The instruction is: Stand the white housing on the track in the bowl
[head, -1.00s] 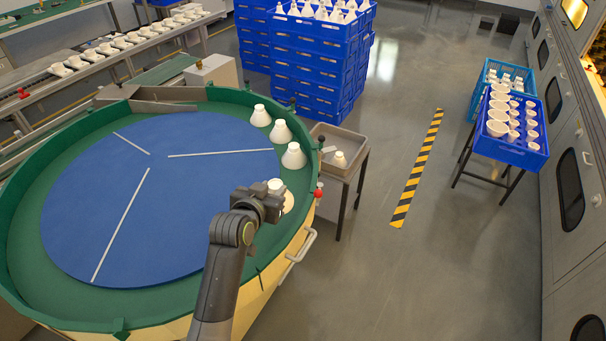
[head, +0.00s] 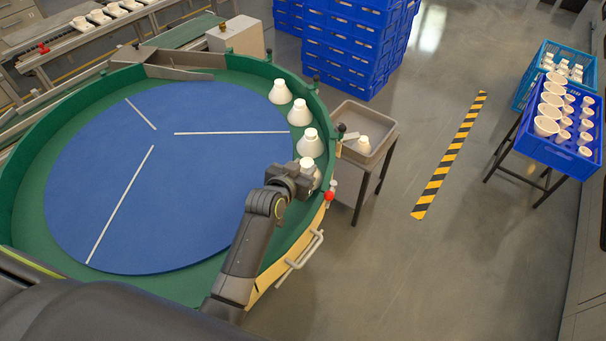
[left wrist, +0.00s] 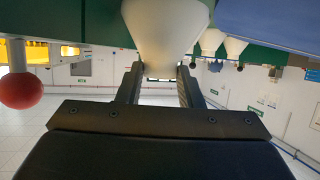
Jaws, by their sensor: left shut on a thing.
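The bowl is round, with a green wall and a green track (head: 225,85) around a blue disc. My left gripper (head: 298,178) is over the right side of the track, shut on a white housing (head: 308,163). In the left wrist view the held housing (left wrist: 165,35) sits with its narrow end between the two fingers (left wrist: 160,85) and its wide end toward the green. Whether its base touches the track I cannot tell. Three white housings (head: 310,143) stand upright in a row on the track just beyond it. My right gripper is not in view.
A red knob (head: 329,196) and a metal handle (head: 300,252) are on the bowl's outer side near my gripper. A grey tray (head: 345,115) holding one white housing stands right of the bowl. Blue crates (head: 350,50) are stacked behind. The blue disc is bare but for thin pale strips.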

